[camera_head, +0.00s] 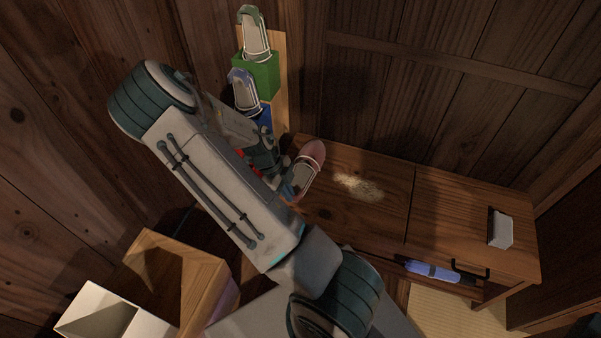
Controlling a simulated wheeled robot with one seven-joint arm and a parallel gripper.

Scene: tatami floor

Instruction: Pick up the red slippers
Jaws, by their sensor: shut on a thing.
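The red slippers (315,152) show at the end of my arm, with a dull red toe and a pale insole. They are above the left part of the wooden cabinet top. My gripper (290,188) is shut on them at their lower left end. My arm hides part of the grip, and I cannot tell whether both slippers of the pair are held.
A wooden rack behind holds green slippers (254,33) on a green block (257,75) and blue-purple slippers (245,92) lower down. Open boxes (165,285) stand lower left.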

